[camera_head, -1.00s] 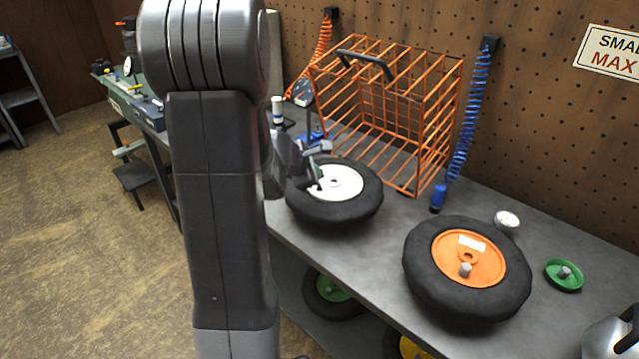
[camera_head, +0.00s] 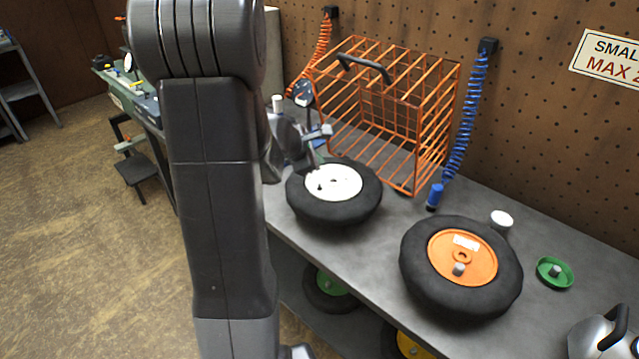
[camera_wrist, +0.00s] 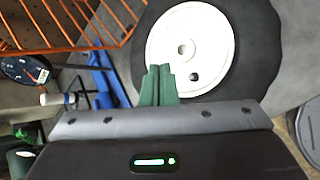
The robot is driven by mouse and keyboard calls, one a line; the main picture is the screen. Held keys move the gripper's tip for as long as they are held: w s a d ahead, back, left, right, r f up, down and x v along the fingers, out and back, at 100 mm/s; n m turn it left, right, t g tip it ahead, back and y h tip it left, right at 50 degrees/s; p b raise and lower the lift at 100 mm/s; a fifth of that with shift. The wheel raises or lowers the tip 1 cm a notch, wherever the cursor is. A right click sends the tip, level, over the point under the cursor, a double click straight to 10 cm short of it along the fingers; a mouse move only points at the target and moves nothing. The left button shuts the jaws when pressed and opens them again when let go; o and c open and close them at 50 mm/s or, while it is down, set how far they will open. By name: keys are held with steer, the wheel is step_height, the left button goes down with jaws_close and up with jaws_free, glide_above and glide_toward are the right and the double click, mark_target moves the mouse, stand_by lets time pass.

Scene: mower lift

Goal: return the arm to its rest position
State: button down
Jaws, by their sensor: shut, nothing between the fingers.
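My arm (camera_head: 220,190) stands upright across the left-middle of the head view. My gripper (camera_head: 314,162) is just beyond it, near the back-left edge of the white-hubbed wheel (camera_head: 335,182). In the wrist view my gripper's green fingers (camera_wrist: 160,72) are together with nothing between them. They overlap the lower left of the white hub (camera_wrist: 190,35) in that picture. The gap between fingertips and wheel is hard to judge. Part of the wrist is hidden behind my arm in the head view.
An orange wire cage (camera_head: 385,110) stands behind the wheel, with a gauge (camera_wrist: 25,70) beside it. An orange-hubbed wheel (camera_head: 462,262), a green cap (camera_head: 555,272) and a blue coiled hose (camera_head: 468,110) are to the right. Floor (camera_head: 80,240) at left is open.

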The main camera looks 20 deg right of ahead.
steer(key=shift+f, duration=0.15)
steer(key=shift+f+b, duration=0.85)
steer(key=shift+f, duration=0.1)
steer(key=shift+f+b, duration=0.45)
steer(key=shift+f, duration=0.05)
steer(key=shift+r+p, duration=0.5)
steer(key=shift+p, duration=0.85)
step_height(320, 180, up, 6)
steer(key=p, duration=0.5)
steer(key=shift+f, duration=0.1)
